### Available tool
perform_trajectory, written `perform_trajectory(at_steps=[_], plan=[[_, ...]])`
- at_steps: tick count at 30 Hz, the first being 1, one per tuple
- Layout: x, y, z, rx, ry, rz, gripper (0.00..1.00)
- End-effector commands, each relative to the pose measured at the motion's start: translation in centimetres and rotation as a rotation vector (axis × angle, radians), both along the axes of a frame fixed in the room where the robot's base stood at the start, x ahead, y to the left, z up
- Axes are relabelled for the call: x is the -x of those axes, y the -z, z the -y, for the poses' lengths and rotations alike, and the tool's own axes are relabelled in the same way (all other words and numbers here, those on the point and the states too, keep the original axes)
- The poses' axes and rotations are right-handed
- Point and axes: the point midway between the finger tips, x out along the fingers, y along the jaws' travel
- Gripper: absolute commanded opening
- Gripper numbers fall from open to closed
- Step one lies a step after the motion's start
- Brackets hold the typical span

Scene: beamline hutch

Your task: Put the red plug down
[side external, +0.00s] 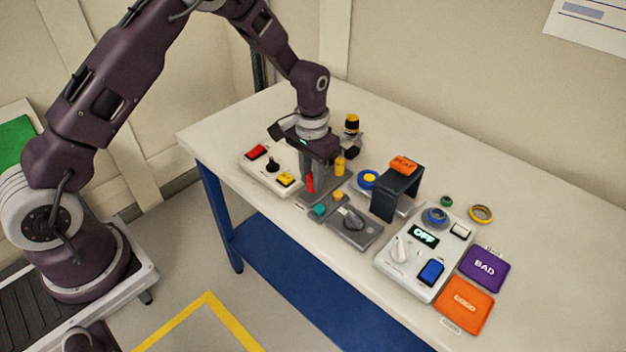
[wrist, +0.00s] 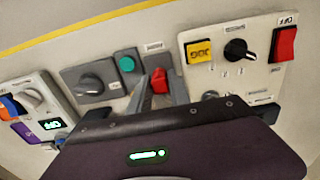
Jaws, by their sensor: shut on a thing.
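The red plug (side external: 310,183) is upright between the fingers of my gripper (side external: 312,178), low over a grey plate (side external: 328,193). In the wrist view the red plug (wrist: 159,80) shows between the two fingertips of my gripper (wrist: 160,90), which is shut on it. I cannot tell whether the plug's lower end touches the plate. The fingers and palm hide part of the plate. A yellow plug (side external: 340,166) stands just right of the gripper.
A white box (side external: 262,175) with a red switch, black knob and yellow button is left of the gripper. Grey control boxes (side external: 353,228), a dark arch (side external: 396,190) and a white OFF panel (side external: 415,262) are to the right. The table's far right is clear.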

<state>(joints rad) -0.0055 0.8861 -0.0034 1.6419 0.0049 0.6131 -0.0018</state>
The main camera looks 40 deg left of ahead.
Motion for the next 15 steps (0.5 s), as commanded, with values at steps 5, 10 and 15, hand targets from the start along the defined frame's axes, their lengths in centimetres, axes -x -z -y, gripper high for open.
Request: perform_trajectory(at_steps=[5, 10, 15], plan=[[0.01, 1.47, -0.01, 0.000, 0.000, 0.000, 0.00], [0.01, 1.56, -0.01, 0.000, 0.000, -0.001, 0.00], [0.00, 1.72, -0.01, 0.000, 0.000, 0.000, 0.43]])
